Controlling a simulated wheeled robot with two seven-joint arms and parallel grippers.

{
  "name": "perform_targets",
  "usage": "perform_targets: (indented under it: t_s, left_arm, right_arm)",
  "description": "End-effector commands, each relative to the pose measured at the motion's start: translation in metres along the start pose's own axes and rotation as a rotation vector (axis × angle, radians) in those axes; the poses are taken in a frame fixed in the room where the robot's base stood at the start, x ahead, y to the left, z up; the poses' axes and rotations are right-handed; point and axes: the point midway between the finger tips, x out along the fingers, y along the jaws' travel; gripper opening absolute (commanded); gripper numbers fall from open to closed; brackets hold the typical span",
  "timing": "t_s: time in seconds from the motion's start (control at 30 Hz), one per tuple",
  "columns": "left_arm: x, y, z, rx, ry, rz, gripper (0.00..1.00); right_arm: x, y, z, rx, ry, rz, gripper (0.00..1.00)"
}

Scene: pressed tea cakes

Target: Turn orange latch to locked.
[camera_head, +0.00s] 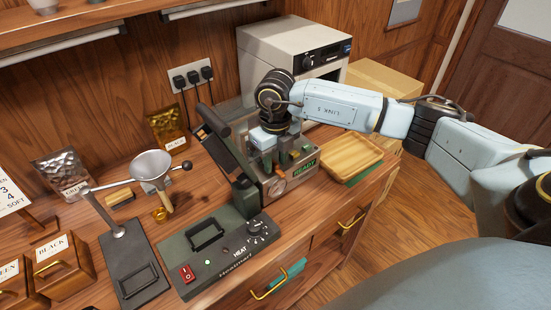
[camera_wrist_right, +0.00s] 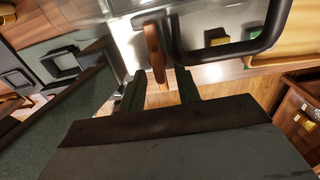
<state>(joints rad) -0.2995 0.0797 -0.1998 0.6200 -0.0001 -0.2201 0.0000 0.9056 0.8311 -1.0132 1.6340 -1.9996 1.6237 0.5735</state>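The orange latch (camera_wrist_right: 154,52) shows in the right wrist view as an upright orange-brown lever beside a dark curved handle (camera_wrist_right: 225,52). In the head view it is small and partly hidden by my gripper on the press machine (camera_head: 276,188), so I cannot read its position there. My right gripper (camera_head: 277,158) points down over the front of the machine. In the wrist view the right gripper (camera_wrist_right: 160,84) has its two dark fingers apart, with the latch just beyond the gap between them. I see no clear contact. My left gripper is not in view.
A green heat unit (camera_head: 222,255) with a red switch stands in front left.

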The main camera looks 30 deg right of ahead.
Motion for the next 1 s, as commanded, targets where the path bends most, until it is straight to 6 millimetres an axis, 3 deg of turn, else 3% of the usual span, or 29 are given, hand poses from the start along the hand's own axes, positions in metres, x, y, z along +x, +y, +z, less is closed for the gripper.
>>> perform_targets:
  t_s: [0.27, 0.37, 0.73, 1.0]
  left_arm:
    - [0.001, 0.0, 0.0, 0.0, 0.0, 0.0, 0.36]
    - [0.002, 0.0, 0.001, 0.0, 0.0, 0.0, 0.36]
    - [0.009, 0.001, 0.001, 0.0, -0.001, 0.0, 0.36]
    - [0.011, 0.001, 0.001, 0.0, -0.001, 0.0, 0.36]
  right_arm:
    - [-0.006, 0.0, 0.0, 0.0, 0.0, 0.001, 0.33]
    - [-0.02, 0.0, 0.0, -0.001, -0.002, 0.0, 0.33]
    - [-0.101, 0.0, 0.001, -0.001, -0.003, 0.0, 0.33]
    - [-0.131, 0.0, 0.0, 0.0, -0.001, 0.0, 0.33]
